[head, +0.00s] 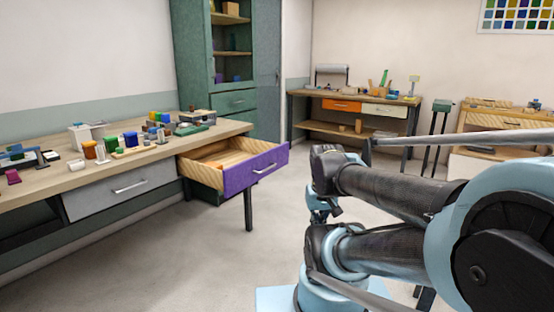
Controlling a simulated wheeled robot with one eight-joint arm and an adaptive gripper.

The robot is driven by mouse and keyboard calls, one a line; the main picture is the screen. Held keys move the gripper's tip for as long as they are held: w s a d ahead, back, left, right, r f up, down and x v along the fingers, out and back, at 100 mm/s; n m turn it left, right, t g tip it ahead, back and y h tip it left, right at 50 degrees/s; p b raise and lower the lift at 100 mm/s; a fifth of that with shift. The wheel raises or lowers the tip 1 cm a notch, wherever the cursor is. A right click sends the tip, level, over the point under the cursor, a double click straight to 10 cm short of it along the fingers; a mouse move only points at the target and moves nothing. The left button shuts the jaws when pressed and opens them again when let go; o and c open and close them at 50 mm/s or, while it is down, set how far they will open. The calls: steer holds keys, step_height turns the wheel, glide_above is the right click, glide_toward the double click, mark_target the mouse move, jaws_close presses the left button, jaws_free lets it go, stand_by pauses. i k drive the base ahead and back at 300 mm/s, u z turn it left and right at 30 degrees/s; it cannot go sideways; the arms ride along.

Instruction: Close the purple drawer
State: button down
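The purple drawer (256,171) is pulled well out of the right end of the long workbench (150,158) on the left. Its purple front has a light bar handle (264,169) and faces right. Its pale wooden inside shows from above, with a small orange item (219,165) in it. My arm fills the right side of the head view, with its bent links to the right of the drawer front and apart from it in the picture. I cannot make out my gripper's fingers.
A grey drawer (122,190) in the same bench is shut. Many small coloured items stand on the bench top. A green cabinet (231,60) stands behind. Another bench (350,101) with orange and cream drawers is at the back. The floor (190,262) before the drawer is clear.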

mark_target(245, 161)
steer(key=u, duration=0.95)
steer(key=i, duration=1)
steer(key=z, duration=0.05)
